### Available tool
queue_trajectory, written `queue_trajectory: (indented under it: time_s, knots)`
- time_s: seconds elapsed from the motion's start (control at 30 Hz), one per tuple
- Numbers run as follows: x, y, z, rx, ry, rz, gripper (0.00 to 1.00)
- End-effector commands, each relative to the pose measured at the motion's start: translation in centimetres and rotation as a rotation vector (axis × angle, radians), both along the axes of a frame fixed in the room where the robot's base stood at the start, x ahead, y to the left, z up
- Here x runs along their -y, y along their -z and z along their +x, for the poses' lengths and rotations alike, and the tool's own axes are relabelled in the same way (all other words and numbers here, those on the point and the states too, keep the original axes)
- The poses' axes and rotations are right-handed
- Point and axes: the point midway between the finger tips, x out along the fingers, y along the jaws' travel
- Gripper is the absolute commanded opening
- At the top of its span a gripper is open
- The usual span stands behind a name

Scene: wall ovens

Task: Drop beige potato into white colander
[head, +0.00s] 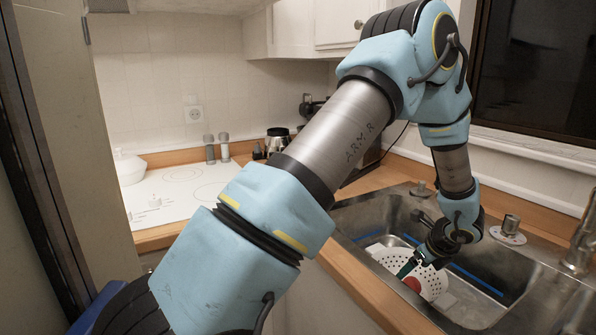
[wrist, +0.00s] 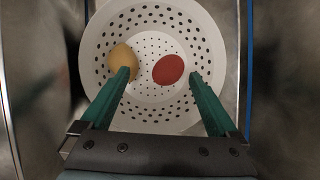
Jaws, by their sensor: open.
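The white colander (head: 433,284) stands in the sink, partly hidden by my gripper in the head view. It shows nearly whole in the wrist view (wrist: 150,108). The beige potato (wrist: 123,62) lies inside it, on the left, close to the tip of my left finger; I cannot tell if they touch. My gripper (wrist: 158,73) is open, its two green fingers spread over the colander with nothing held between them. In the head view my gripper (head: 411,267) points down into the sink.
A red oval thing (wrist: 168,69) lies in the colander right of the potato and also shows in the head view (head: 412,284). The metal sink (head: 468,311) walls rise around the colander. A faucet (head: 582,240) stands at the right. A wooden counter edge (head: 375,292) runs in front.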

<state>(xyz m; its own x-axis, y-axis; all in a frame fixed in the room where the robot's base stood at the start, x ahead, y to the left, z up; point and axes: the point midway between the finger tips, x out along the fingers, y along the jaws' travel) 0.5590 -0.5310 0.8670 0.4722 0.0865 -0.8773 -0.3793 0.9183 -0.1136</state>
Motion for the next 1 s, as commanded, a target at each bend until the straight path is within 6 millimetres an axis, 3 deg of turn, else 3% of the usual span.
queue_trajectory:
  time_s: [0.17, 0.6, 1.0]
  knots:
    - [0.2, -1.2, -0.6, 0.002, 0.000, -0.002, 0.95]
    - [0.8, -8.2, -4.4, 0.002, -0.001, -0.002, 0.95]
    - [0.9, -9.5, -5.1, 0.000, 0.000, 0.000, 0.95]
